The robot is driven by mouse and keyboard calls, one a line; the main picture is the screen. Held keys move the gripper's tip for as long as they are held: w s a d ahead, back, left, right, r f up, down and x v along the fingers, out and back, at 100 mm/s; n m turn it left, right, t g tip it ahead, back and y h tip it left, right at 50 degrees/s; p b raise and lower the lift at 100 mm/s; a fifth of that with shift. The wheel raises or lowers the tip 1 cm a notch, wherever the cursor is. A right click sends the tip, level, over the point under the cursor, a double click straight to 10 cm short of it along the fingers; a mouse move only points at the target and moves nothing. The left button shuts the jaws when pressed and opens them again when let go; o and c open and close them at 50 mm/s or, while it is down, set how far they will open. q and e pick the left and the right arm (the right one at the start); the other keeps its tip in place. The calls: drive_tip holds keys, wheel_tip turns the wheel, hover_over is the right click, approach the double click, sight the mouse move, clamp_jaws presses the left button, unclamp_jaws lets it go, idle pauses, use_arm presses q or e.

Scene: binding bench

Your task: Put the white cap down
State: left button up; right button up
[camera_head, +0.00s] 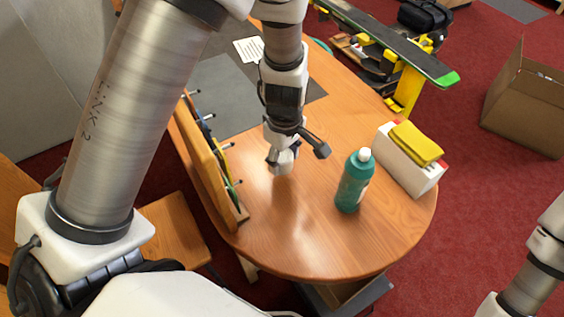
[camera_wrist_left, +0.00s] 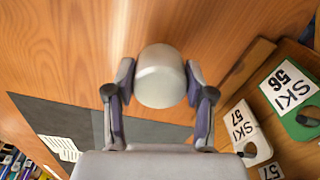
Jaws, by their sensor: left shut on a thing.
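The white cap (camera_wrist_left: 160,78) is a pale, rounded piece between the two fingers of my left gripper (camera_wrist_left: 158,88) in the left wrist view. The pads press on it from both sides. In the head view the left gripper (camera_head: 288,155) hangs low over the wooden table (camera_head: 285,235), near its middle. The white cap shows there only as a small pale part (camera_head: 282,161). I cannot tell whether it touches the tabletop. My right gripper is out of view; only part of that arm shows at the right edge.
A green bottle (camera_head: 354,184) with a white top stands right of the left gripper. Behind it is a white box (camera_head: 407,170) with a yellow cloth (camera_head: 416,143). A wooden board with pegs (camera_head: 207,165) stands left. A dark mat (camera_head: 228,92) lies farther back. The table's rounded front is clear.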

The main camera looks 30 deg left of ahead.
sight(283, 167)
use_arm(q)
drive_tip(key=f, duration=0.1)
drive_tip(key=a+f, duration=0.1)
drive_tip(key=f, duration=0.1)
drive_tip(key=w+f, duration=0.1)
drive_tip(key=shift+a+f, duration=0.15)
drive_tip(key=shift+f, duration=0.1)
drive_tip(key=shift+c, duration=0.2)
drive_tip(key=shift+d+r, duration=0.2)
drive_tip(key=shift+d, duration=0.1)
drive_tip(key=shift+s+d, duration=0.1)
drive_tip(key=shift+s, duration=0.15)
drive_tip(key=shift+f, duration=0.15)
drive_tip(key=o, duration=0.8)
drive_tip(key=shift+w+a+f, duration=0.15)
drive_tip(key=shift+w+a, duration=0.05)
drive_tip(key=shift+s+d, duration=0.1)
